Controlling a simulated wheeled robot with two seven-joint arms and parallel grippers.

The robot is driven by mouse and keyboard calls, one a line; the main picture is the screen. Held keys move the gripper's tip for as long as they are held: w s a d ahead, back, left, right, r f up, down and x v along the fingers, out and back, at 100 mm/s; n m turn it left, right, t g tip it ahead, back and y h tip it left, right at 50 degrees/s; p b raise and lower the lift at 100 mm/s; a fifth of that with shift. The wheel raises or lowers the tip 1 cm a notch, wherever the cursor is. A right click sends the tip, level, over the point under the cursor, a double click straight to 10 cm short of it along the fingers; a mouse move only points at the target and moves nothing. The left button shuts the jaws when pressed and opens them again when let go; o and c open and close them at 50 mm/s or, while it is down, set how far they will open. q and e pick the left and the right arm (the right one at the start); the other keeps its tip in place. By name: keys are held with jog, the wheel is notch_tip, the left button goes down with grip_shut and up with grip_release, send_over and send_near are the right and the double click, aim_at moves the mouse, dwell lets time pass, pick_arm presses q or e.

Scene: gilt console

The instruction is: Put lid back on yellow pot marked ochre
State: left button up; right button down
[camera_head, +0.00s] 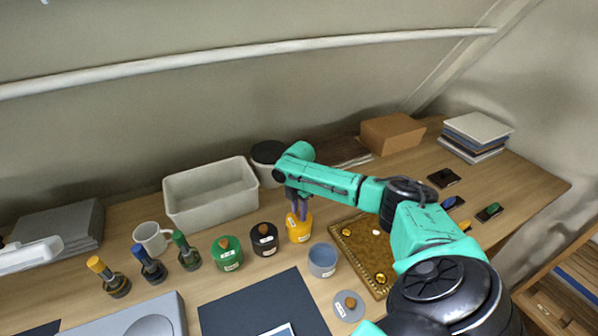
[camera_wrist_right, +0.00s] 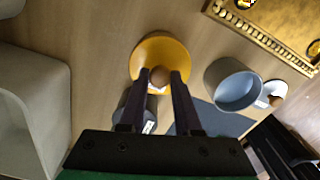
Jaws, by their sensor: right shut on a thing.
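The yellow pot (camera_head: 300,236) stands on the table in the head view, with a pale label on its front too small to read. My right gripper (camera_head: 298,212) points down over it. In the right wrist view its two fingers (camera_wrist_right: 161,78) are shut on the brown knob (camera_wrist_right: 160,76) of the yellow lid (camera_wrist_right: 148,52). The lid is at the top of the pot; I cannot tell whether it is fully seated or a little above the rim. My left gripper is not in view.
A lidless blue-grey pot (camera_head: 322,260) stands close by, with a grey lid (camera_head: 348,306) lying before it. Black (camera_head: 264,239) and green (camera_head: 227,253) lidded pots stand to the left. A gilt tray (camera_head: 349,249) is at right, a white bin (camera_head: 210,195) behind.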

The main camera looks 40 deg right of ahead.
jog(key=c, duration=0.5)
grip_release()
jog(key=shift+o, duration=0.2)
jog(key=o, duration=0.4)
jog(key=shift+r, duration=0.1)
notch_tip(320, 180, up, 5)
jog(key=p, duration=0.5)
jog(key=shift+r, duration=0.95)
grip_shut()
